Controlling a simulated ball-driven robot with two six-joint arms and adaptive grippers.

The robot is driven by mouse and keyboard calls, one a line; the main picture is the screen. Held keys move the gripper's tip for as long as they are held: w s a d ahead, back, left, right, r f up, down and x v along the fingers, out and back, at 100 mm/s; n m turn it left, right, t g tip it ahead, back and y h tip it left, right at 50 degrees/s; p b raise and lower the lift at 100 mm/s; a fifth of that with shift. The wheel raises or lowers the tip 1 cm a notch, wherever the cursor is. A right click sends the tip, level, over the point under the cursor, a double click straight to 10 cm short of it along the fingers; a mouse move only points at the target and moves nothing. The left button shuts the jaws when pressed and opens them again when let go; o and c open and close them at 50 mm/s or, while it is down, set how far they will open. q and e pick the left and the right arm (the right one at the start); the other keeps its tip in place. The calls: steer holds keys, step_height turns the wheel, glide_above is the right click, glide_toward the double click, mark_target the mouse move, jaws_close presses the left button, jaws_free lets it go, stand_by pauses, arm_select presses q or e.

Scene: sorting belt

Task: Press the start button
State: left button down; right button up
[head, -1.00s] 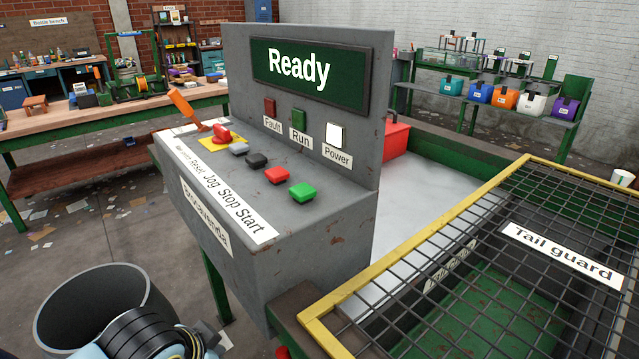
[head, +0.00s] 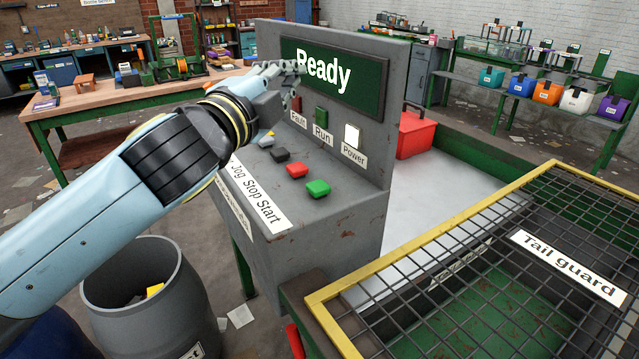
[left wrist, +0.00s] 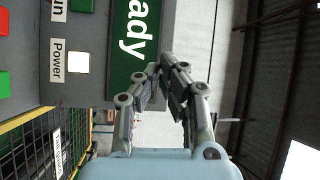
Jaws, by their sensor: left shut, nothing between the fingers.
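The green start button (head: 317,188) is the nearest in the row on the grey control panel (head: 300,225), beside the printed word "Start". The red stop button (head: 293,170) is next to it. The display (head: 335,76) reads "Ready" and the white Power lamp (head: 352,136) is bright. My left gripper (head: 292,72) is raised in front of the display, above and left of the green button and apart from it. In the left wrist view its fingers (left wrist: 163,68) meet at the tips, empty. A green edge (left wrist: 4,84) shows at that view's left. My right gripper is out of view.
The yellow-framed Tail guard mesh (head: 520,255) lies right of the panel. A red box (head: 415,135) stands behind the panel on the belt. A grey bin (head: 150,300) stands below my left arm. The workbench (head: 130,95) is at back left.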

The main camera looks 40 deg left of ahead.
arm_select(q)
steer(key=w+d+r+m+g+h, duration=0.1)
steer(key=d+r+m+h, duration=0.1)
steer(key=d+m+h, duration=0.5)
steer(key=w+d+r+m+g+h, duration=0.1)
steer(key=r+m+h, duration=0.25)
steer(key=m, duration=0.85)
steer(key=d+r+m+g+h, duration=0.2)
steer(key=d+m+h, duration=0.2)
steer(key=m+h, duration=0.4)
steer(key=a+f+m+g+y, duration=0.8)
steer(key=f+m, duration=0.4)
steer(key=m, duration=0.1)
steer(key=shift+w+f+g, duration=0.15)
steer(key=shift+w+g, duration=0.05)
steer(key=shift+g, duration=0.1)
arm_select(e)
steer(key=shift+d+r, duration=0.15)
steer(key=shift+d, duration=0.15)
arm_select(q)
steer(key=shift+a+f, duration=0.1)
steer(key=shift+f, duration=0.05)
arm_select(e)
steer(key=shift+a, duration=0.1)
